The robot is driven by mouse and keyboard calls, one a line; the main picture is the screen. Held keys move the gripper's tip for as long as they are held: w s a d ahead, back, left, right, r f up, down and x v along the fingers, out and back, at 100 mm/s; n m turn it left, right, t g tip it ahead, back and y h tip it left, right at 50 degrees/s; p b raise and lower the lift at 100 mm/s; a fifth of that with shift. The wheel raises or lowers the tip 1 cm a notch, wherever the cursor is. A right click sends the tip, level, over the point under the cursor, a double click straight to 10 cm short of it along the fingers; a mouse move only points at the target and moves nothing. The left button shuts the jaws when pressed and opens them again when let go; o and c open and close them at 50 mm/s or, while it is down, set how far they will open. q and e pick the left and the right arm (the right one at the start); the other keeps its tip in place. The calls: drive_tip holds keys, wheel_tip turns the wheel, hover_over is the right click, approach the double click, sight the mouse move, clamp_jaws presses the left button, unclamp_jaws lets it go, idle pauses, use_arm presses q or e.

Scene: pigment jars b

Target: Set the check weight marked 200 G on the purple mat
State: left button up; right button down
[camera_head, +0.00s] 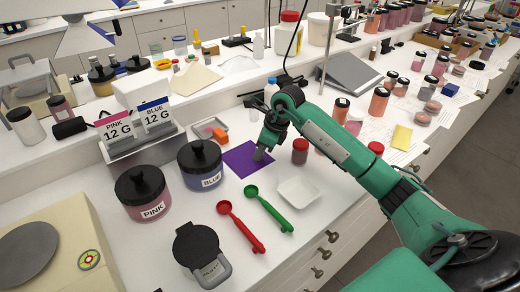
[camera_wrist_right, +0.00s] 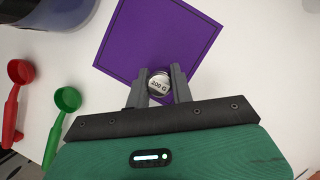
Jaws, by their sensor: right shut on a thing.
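The purple mat (camera_head: 246,160) lies flat on the white counter, right of the jar labelled BLUE. It also shows in the right wrist view (camera_wrist_right: 150,35). The check weight (camera_wrist_right: 159,84) is a small round silvery piece with 200 G readable on its top. My right gripper (camera_wrist_right: 159,86) is shut on it, one finger on each side, over the mat's near part. In the head view my right gripper (camera_head: 262,156) hides the weight and the mat's right side. I cannot tell whether the weight touches the mat. My left gripper is not in view.
Jars labelled PINK (camera_head: 143,193) and BLUE (camera_head: 200,165) stand left of the mat. A red scoop (camera_head: 240,226), a green scoop (camera_head: 269,208) and a white dish (camera_head: 298,192) lie in front. A red-lidded jar (camera_head: 300,152) stands close right of the gripper.

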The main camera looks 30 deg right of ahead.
drive_tip(key=c, duration=1.4)
unclamp_jaws()
drive_tip(key=shift+c, duration=0.2)
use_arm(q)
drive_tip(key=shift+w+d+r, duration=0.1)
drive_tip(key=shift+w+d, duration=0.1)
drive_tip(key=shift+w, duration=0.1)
use_arm(e)
drive_tip(key=shift+o, duration=1.2)
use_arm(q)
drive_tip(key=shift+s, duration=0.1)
use_arm(e)
drive_tip(key=shift+r, duration=0.2)
drive_tip(key=v, duration=0.4)
drive_tip(key=shift+d+r, duration=0.1)
use_arm(q)
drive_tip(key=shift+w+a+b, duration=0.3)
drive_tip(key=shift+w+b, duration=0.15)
drive_tip(key=shift+b, duration=0.05)
use_arm(e)
drive_tip(key=v, duration=0.7)
drive_tip(key=shift+r, duration=0.3)
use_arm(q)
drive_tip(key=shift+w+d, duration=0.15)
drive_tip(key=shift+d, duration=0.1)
